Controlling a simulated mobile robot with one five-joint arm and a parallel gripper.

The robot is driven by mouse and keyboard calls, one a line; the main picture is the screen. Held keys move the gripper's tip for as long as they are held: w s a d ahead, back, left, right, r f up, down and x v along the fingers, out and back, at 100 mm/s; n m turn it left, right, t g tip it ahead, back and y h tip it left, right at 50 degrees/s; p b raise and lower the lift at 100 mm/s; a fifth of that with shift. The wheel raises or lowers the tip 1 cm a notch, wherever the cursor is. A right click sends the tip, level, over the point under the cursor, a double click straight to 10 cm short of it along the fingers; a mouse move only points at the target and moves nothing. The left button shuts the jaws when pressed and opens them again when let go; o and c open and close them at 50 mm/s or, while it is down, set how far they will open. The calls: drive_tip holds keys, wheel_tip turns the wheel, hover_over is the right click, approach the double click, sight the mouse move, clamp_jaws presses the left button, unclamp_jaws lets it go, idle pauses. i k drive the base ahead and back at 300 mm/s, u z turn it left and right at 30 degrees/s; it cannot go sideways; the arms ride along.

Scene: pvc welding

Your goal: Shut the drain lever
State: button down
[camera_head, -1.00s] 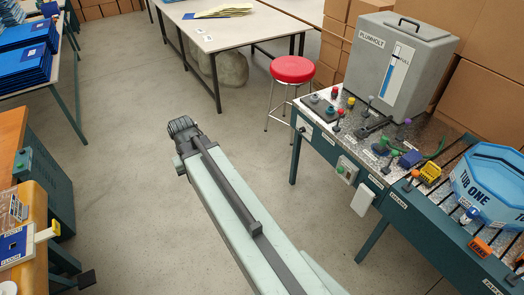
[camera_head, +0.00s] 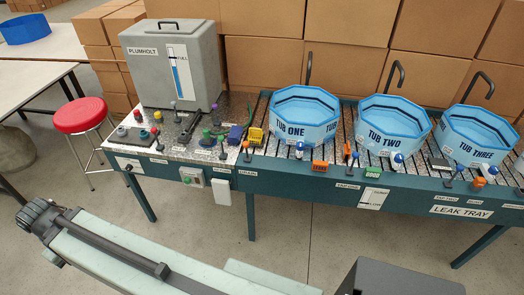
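Several small levers with coloured knobs stand along the bench and the leak tray's front edge. Their labels are mostly too small to read, so I cannot tell surely which is the drain lever. One orange-topped lever (camera_head: 246,147) stands at the left end of the tray, above a small plate that may read "DRAIN" (camera_head: 248,172). Its open or shut position is unclear. My gripper (camera_head: 38,217), at the dark end of my arm, is at the lower left, in front of the bench and apart from every lever. Its fingers cannot be made out.
A grey PLUMHOLT tank (camera_head: 150,80) stands on the metal bench top. Blue TUB ONE (camera_head: 305,105), TUB TWO (camera_head: 392,120) and TUB THREE (camera_head: 478,130) sit on the slatted tray. A red stool (camera_head: 80,115) stands left. Cardboard boxes (camera_head: 365,70) line the back. Floor in front is open.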

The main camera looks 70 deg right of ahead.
sight(246, 144)
drive_tip(key=z, duration=0.35)
drive_tip(key=k, duration=1.25)
drive_tip(key=u, duration=0.6)
drive_tip(key=i, duration=1.05)
drive_tip(key=z, duration=0.05)
